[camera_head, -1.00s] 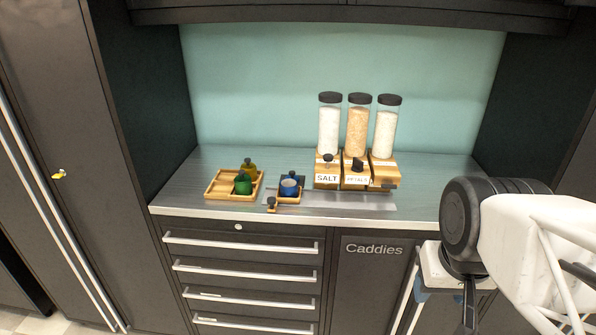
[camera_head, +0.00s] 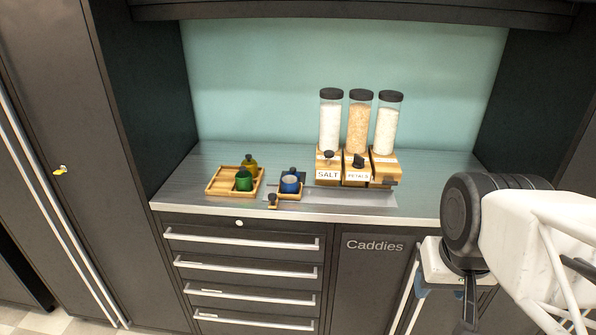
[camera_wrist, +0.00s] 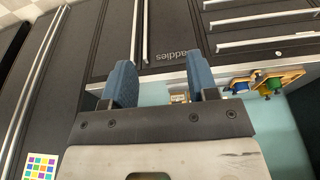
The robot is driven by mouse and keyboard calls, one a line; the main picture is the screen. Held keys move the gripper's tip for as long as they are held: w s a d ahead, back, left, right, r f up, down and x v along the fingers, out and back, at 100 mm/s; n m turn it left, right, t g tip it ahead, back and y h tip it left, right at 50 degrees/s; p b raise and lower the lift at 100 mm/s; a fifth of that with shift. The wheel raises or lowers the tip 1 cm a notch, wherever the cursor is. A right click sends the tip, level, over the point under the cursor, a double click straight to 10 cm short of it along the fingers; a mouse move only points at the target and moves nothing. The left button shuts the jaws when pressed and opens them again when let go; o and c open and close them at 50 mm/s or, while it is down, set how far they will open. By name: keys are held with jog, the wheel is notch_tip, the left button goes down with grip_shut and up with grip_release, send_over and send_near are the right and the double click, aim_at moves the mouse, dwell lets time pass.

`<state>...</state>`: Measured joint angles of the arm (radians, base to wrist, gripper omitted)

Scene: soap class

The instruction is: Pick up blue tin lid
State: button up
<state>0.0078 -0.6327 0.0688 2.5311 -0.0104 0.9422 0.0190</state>
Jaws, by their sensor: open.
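A small blue tin (camera_head: 290,185) sits in a small wooden tray (camera_head: 289,197) on the counter, left of centre in the head view. A dark knob (camera_head: 292,171) shows at its top; I cannot clearly tell the lid's edge from the tin. In the wrist view the blue tin (camera_wrist: 241,85) is small, right of my fingers. My gripper (camera_head: 428,290) hangs in front of the counter at the lower right, well away from the tin. Its two blue fingers are apart and empty in the wrist view (camera_wrist: 163,82).
Left of the tin, a wooden tray (camera_head: 222,190) holds a green tin (camera_head: 243,181) and a yellow-olive tin (camera_head: 250,163). Three tall dispensers (camera_head: 358,128) on wooden bases stand to its right. The metal counter (camera_head: 350,213) has a front edge above drawers and a "Caddies" cabinet (camera_head: 373,270).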

jog(key=w+a+r+m, duration=0.3)
jog(key=w+r, duration=0.1)
jog(key=w, duration=0.6)
jog(key=w+a+r+m, duration=0.2)
jog(key=w+r, duration=0.1)
jog(key=w, duration=0.6)
jog(key=m+g, duration=0.2)
jog(key=m, duration=1.1)
send_over(293, 168)
notch_tip(293, 168, down, 15)
jog(key=shift+s+d+f, duration=0.1)
jog(key=shift+s+d, duration=0.05)
jog(key=shift+f+g, duration=0.3)
jog(key=shift+f, duration=0.2)
jog(key=shift+f, duration=1.3)
